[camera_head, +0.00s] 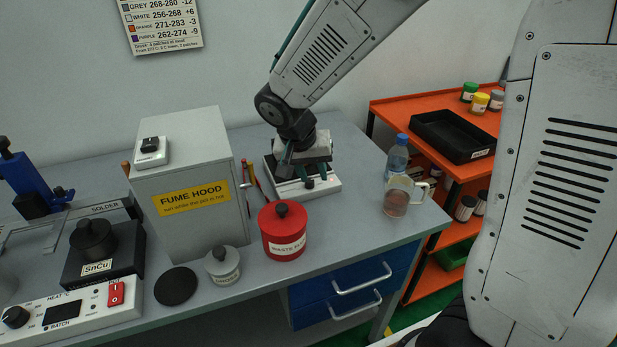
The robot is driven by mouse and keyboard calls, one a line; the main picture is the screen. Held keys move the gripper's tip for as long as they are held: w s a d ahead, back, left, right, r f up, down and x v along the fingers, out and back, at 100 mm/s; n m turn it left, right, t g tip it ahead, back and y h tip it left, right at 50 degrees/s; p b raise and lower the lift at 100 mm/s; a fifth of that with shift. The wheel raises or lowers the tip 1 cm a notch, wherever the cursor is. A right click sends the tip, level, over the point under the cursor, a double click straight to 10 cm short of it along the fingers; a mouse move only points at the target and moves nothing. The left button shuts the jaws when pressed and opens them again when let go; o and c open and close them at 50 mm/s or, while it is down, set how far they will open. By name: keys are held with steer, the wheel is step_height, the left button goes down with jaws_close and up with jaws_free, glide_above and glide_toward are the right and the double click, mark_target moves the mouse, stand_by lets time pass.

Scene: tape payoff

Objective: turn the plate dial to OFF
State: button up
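My gripper (314,172) points down over a small white unit (290,190) at the back middle of the bench. Its dark fingers look a little apart, but dark parts around them blend together. I cannot tell whether they touch or hold a knob there. A black round dial (15,317) is on the white control box (92,322) at the lower left, beside a display marked BATCH and a red switch (116,293). My gripper is far from that dial. Which dial is the plate dial, and where either one points, is too small to read.
The fume hood box (190,235) stands between the control box and my gripper. A red waste pot (283,240), a grey lidded jar (222,262) and a black disc (176,286) are in front. A glass mug (397,198) and bottle (397,157) stand right.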

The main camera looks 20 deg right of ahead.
mark_target(310, 180)
steer(key=w+f+m, duration=0.1)
steer(key=w+f, duration=0.1)
steer(key=w+d+f+m+t, duration=0.1)
steer(key=f, duration=0.1)
steer(key=w+f+m, duration=0.1)
steer(key=w+f, duration=0.1)
steer(key=shift+w+d+f+m+t, duration=0.15)
steer(key=shift+w+m+t, duration=0.15)
steer(key=shift+w, duration=0.05)
jaws_close()
